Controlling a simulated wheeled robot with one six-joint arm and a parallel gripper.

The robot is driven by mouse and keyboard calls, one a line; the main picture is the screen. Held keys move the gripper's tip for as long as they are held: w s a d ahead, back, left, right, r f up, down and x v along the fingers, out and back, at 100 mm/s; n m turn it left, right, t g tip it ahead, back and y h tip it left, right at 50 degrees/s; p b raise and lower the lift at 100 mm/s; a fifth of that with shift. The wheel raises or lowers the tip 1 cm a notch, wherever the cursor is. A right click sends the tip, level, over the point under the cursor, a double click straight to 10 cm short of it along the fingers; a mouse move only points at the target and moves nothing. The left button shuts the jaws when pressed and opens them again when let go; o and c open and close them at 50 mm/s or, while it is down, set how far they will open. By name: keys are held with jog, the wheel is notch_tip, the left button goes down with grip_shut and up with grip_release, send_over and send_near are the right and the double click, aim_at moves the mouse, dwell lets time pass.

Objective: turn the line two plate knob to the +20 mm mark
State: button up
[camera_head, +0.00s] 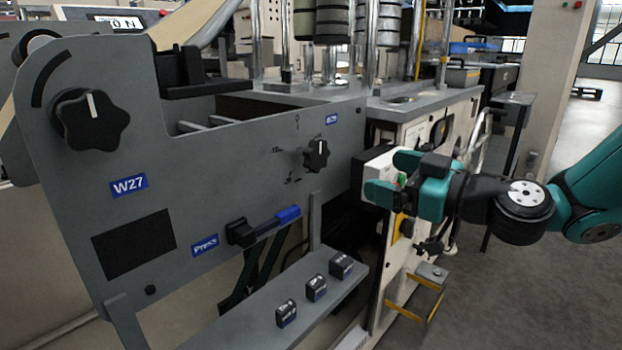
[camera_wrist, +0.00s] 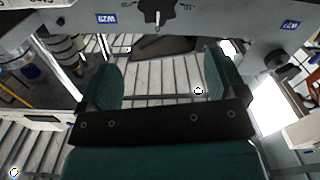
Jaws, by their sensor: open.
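A small black knob (camera_head: 316,155) with a white pointer line sits on the grey machine panel (camera_head: 230,160), with printed scale marks around it too small to read. Its pointer is roughly upward. A larger black knob (camera_head: 91,120) is at the panel's left, its white line also near upward. I cannot read which belongs to line two. My teal gripper (camera_head: 385,178) is open and empty, right of the small knob and apart from it. In the wrist view, its fingers (camera_wrist: 162,78) are spread, with a knob (camera_wrist: 157,14) beyond them at the top edge.
A W27 label (camera_head: 128,186) is under the large knob. A grey ledge (camera_head: 300,315) carries several small dark blocks. A cream cabinet (camera_head: 415,135) stands behind my gripper. The floor at right is open.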

aim_at(320, 155)
jog(key=p+x, duration=0.4)
jog(key=x, duration=1.3)
jog(key=shift+w+a, duration=0.1)
jog(key=shift+w, duration=0.1)
jog(key=c, duration=0.9)
